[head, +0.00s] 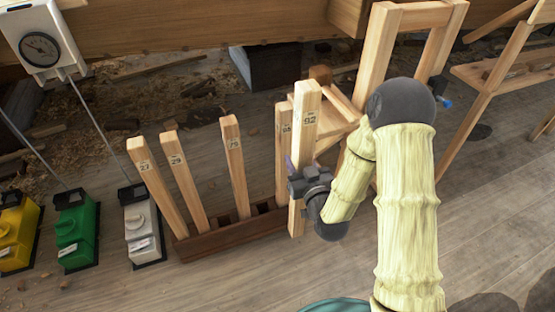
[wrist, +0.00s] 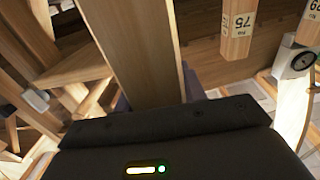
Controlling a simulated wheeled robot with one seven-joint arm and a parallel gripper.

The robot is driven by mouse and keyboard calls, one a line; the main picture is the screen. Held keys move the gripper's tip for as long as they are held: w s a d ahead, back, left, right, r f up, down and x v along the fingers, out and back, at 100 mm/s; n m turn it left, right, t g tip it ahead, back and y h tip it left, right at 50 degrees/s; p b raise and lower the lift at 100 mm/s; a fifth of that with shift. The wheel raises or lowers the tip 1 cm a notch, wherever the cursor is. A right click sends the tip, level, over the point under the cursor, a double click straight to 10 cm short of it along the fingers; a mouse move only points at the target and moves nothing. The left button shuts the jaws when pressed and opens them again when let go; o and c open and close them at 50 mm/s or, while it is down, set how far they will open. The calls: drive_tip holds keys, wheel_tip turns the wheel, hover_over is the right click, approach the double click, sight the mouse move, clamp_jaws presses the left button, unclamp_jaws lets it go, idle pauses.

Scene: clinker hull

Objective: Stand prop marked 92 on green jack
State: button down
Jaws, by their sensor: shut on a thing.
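The prop marked 92 (head: 304,125) is a pale squared post, standing upright at the right end of the rack. My gripper (head: 296,182) is shut on it around its middle. In the wrist view the held prop (wrist: 140,45) rises from the jaws (wrist: 150,100). Its lower end shows below my gripper in the head view; I cannot tell whether it is clear of the rack. The green jack (head: 76,232) is on the floor at left, between a yellow and a grey jack, with nothing standing on it.
The dark wooden rack (head: 225,238) holds several other props, including 27 (head: 158,185), 29 (head: 183,180) and 75 (head: 234,165), between my gripper and the jacks. The yellow jack (head: 17,235) and grey jack (head: 142,230) flank the green one. A dial gauge (head: 40,48) hangs above. Wooden trestles stand at right.

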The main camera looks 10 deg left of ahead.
drive_tip(key=w+d+f+m+h+p, duration=0.1)
drive_tip(key=d+p, duration=0.1)
drive_tip(key=d, duration=0.8)
drive_tip(key=w+d+f+m+t+h+p, duration=0.1)
drive_tip(key=w+d+h+p, duration=0.1)
drive_tip(key=d, duration=0.8)
drive_tip(key=shift+w+h+p, duration=0.25)
drive_tip(key=shift+h+p, duration=0.05)
drive_tip(key=shift+p, duration=0.5)
drive_tip(key=shift+f, duration=0.1)
